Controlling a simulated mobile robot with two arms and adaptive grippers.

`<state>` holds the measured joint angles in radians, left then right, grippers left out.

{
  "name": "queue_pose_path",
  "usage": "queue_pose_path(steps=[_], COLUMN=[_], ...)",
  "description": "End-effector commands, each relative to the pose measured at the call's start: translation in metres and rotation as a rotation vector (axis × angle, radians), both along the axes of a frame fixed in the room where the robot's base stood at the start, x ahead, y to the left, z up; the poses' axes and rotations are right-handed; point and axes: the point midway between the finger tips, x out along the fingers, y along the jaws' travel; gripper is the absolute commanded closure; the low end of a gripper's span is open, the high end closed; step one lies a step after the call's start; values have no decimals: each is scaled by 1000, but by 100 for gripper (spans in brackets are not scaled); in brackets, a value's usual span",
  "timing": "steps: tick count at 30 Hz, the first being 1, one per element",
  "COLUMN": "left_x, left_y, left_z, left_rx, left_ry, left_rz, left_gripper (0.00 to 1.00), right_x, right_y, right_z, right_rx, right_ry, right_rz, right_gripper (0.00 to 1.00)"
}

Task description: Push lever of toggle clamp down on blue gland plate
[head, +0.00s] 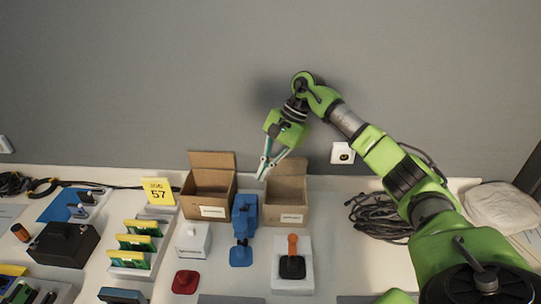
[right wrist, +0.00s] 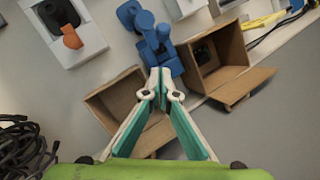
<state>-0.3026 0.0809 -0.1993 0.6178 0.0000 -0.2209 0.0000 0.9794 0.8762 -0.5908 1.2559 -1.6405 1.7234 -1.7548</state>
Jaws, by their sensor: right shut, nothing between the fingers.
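My right gripper (head: 263,175) is shut and empty, with its fingertips (right wrist: 161,78) together. In the head view it hangs above the gap between the two cardboard boxes. A blue device (head: 243,215) stands below the fingertips; in the wrist view its blue body (right wrist: 157,48) lies just beyond them, with the gap hard to judge. I cannot tell its lever clearly. To its right, a black fixture with an orange lever (head: 292,244) sits on a pale block (head: 293,285). A flat blue plate (head: 57,207) lies at the far left. I cannot tell which holds the toggle clamp.
Open cardboard boxes (head: 207,206) and (right wrist: 120,97) flank the blue device. Black coiled cable (head: 378,214) lies to the right. A white block (head: 193,240), a red piece (head: 185,282) and yellow-green modules (head: 137,242) stand left. The grey wall is close behind.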

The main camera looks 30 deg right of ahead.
Motion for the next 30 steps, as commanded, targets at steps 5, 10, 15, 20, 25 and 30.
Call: queue_pose_path(steps=[5, 10, 15, 20, 25, 30], left_x=[3, 5, 5, 5, 5, 5], left_y=[0, -1, -1, -1, -1, -1], left_z=[13, 20, 22, 21, 20, 6], left_rx=[-1, -2, -2, -2, -2, -1], left_ry=[-5, -8, -8, -8, -8, -7], left_rz=[0, 0, 0, -1, -1, -1], left_gripper=[100, 100, 100, 100, 100, 100], right_x=[-1, -5, -7, -7, -7, -10], right_y=[22, 40, 47, 47, 47, 53], right_z=[-22, -30, -34, -34, -35, -41], right_rx=[2, 1, 1, 1, 1, -1], right_ry=[1, -1, -1, -2, -2, -2], right_rz=[5, 3, 0, -1, 0, 1], right_gripper=[100, 100, 100, 100, 100, 100])
